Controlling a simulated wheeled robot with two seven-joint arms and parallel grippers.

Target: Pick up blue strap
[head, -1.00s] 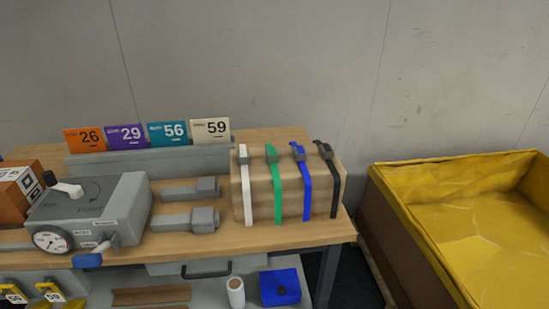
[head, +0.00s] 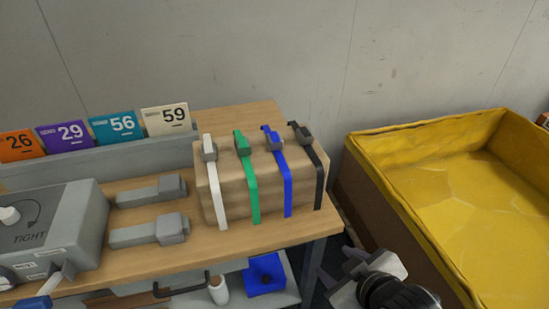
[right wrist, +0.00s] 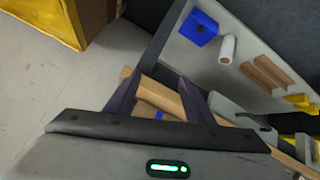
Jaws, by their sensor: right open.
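The blue strap (head: 285,182) hangs over the front of a light brown block (head: 238,188) on the table, with a dark buckle at its top. It sits between the green strap (head: 250,185) and the black strap (head: 320,175). My right gripper (head: 346,271) is open and empty at the lower right in the head view, off the table's right corner and apart from the straps. In the right wrist view, its spread fingers (right wrist: 158,90) show, with a small blue patch low between them, perhaps the strap. My left gripper is out of view.
A white strap (head: 215,185) hangs at the block's left end. Grey clamps (head: 150,232) and a grey device (head: 55,232) stand to the left. A yellow-lined bin (head: 460,200) is at the right. A blue box (head: 266,274) is on the lower shelf.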

